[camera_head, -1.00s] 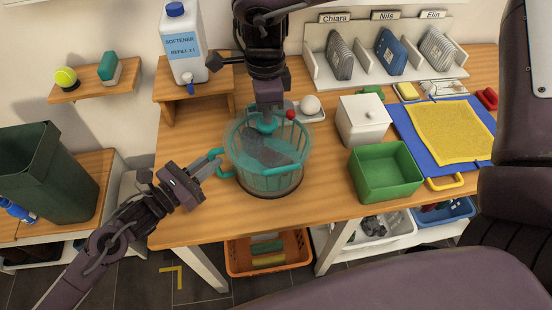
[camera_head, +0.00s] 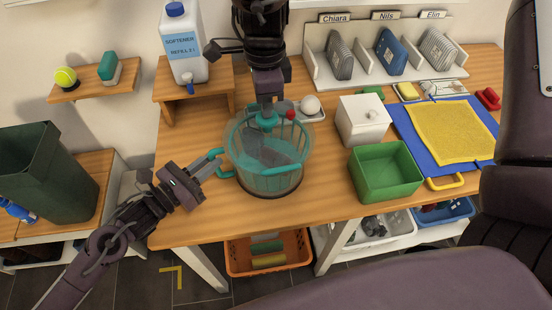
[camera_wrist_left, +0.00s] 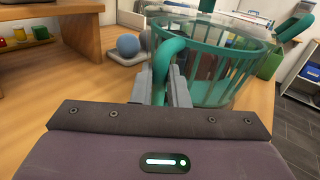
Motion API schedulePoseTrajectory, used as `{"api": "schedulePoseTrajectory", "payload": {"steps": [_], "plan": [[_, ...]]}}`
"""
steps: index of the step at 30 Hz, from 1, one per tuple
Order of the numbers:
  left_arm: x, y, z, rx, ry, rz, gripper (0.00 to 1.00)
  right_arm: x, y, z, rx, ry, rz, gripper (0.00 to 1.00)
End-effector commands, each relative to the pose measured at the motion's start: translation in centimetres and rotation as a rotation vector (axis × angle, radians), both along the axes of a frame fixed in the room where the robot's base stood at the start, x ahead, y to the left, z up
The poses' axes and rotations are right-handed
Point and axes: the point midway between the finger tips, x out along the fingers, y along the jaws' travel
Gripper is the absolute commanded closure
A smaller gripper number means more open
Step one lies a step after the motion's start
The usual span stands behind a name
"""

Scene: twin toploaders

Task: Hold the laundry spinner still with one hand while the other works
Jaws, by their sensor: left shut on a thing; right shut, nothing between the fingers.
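The laundry spinner (camera_head: 270,185), a clear round bowl with a teal slatted basket, stands upright on the wooden table. My left gripper (camera_head: 213,168) is shut on the spinner's teal side handle (camera_head: 217,153). The left wrist view also shows this handle (camera_wrist_left: 166,62) between the two grey fingers (camera_wrist_left: 166,88). My right gripper (camera_head: 267,107) is shut and empty, pointing down over the spinner at its teal top piece (camera_head: 267,121). I cannot tell whether it touches. The basket's contents are unclear.
A white lidded box (camera_head: 362,122) and a green bin (camera_head: 386,172) stand right of the spinner. A white ball (camera_head: 311,104) sits on a small tray behind it. A softener jug (camera_head: 184,45) stands on a riser at back left. The table's front edge is close.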

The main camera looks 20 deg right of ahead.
Motion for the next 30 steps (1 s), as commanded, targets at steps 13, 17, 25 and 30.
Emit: {"api": "schedulePoseTrajectory", "payload": {"steps": [13, 17, 25, 30], "plan": [[0.0, 0.0, 0.0, 0.000, 0.000, 0.000, 1.00, 0.0, 0.0, -2.2, 0.000, 0.000, 0.001, 1.00], [0.0, 0.0, 0.0, 0.000, 0.000, 0.000, 1.00, 0.0, 0.0, -1.8, 0.001, 0.000, 0.001, 1.00], [0.0, 0.0, 0.0, 0.000, 0.000, 0.000, 1.00, 0.0, 0.0, 0.2, 0.000, 0.000, 0.000, 1.00], [0.0, 0.0, 0.0, 0.000, 0.000, 0.000, 1.00, 0.0, 0.0, 0.4, 0.000, 0.001, 0.000, 1.00]]}}
